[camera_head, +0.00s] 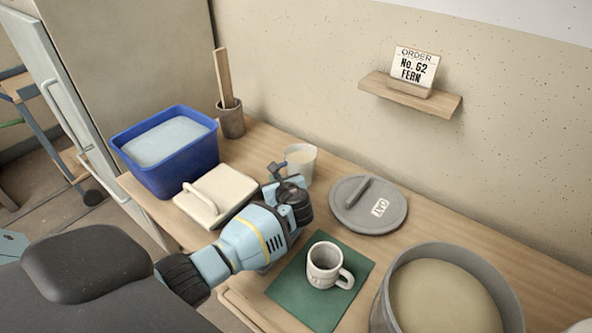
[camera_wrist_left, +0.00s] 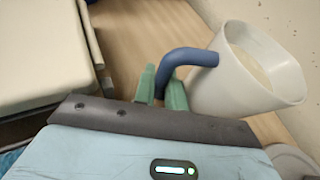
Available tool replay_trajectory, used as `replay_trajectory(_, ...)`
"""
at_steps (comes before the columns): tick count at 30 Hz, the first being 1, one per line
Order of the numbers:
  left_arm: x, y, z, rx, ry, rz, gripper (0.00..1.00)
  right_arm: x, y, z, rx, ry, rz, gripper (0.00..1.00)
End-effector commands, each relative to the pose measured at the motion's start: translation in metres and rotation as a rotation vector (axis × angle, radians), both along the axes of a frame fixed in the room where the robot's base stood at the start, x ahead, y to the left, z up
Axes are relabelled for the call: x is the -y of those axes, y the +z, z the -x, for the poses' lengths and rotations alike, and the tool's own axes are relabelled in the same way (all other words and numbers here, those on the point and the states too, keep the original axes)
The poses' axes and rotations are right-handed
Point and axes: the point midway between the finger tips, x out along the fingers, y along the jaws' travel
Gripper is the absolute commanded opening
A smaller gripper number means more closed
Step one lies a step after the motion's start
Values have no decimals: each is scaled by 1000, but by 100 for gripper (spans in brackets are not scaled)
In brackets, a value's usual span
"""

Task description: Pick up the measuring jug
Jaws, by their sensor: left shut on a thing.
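The measuring jug (camera_head: 303,160) is a white tapered cup with a blue handle and pale contents, behind my left gripper in the head view. In the left wrist view the jug (camera_wrist_left: 250,78) is at the upper right, tilted in the picture. My left gripper (camera_head: 279,172) reaches it from the near side. In the left wrist view its two green fingertips (camera_wrist_left: 163,88) are shut on the lower end of the blue handle. I cannot tell whether the jug's base touches the bench. My right gripper is not in view.
A blue tub (camera_head: 168,180) and a cream lid with a handle (camera_head: 232,182) lie to the left. A grey lid (camera_head: 348,218) lies right of the jug. A mug (camera_head: 322,262) stands on a green mat (camera_head: 290,298), with a large bucket (camera_head: 385,310) beside it.

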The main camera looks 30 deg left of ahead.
Motion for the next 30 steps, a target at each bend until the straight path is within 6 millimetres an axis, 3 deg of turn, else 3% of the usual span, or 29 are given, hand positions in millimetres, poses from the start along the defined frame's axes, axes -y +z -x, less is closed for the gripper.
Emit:
replay_trajectory(12, 0, -1, 0, -2, -1, 1, 0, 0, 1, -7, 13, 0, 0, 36)
replay_trajectory(30, 0, 6, -1, 5, 0, 0, 0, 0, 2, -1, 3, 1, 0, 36)
